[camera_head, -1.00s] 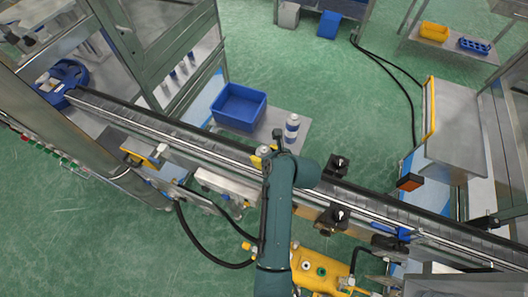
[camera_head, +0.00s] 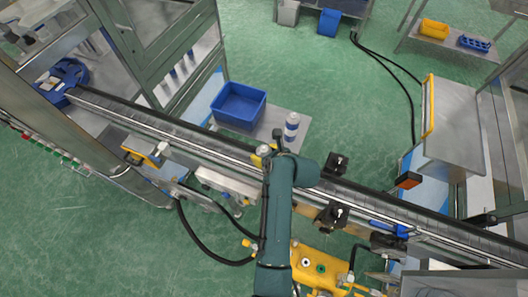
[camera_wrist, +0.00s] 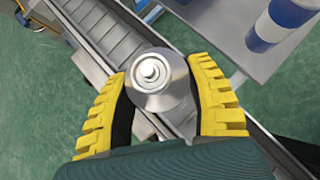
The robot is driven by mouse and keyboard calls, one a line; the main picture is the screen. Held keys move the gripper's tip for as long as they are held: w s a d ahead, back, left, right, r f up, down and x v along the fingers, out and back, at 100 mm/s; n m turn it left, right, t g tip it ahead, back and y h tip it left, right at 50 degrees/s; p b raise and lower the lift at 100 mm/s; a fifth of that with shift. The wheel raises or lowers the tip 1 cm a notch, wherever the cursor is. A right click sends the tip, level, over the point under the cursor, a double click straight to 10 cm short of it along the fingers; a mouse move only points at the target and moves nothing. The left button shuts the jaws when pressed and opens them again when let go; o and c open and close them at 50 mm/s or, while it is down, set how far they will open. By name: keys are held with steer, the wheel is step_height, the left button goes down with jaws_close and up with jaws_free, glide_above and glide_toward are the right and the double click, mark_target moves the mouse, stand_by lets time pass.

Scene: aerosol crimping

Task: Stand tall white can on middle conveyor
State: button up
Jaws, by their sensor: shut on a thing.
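In the wrist view my gripper (camera_wrist: 160,76) is shut on a can (camera_wrist: 158,92), its yellow ribbed fingers on either side of it. I look down on the can's pale, shiny domed top and round valve; its lower body is hidden. The conveyor (camera_wrist: 98,28) passes beneath and behind it; whether the can's base touches the belt cannot be told. In the head view the conveyor (camera_head: 180,133) runs diagonally across the picture, and my arm covers the gripper and most or all of the can.
A white bottle-like container with blue bands (camera_head: 291,128) stands on a side table beyond the conveyor, beside a blue bin (camera_head: 239,106). It also shows in the wrist view (camera_wrist: 285,22), close right of the gripper. Black clamp-like fixtures (camera_head: 336,164) flank the belt to the right.

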steer(key=shift+f, duration=0.2)
stand_by(0.3)
steer(key=o, duration=1.3)
steer(key=v, duration=1.2)
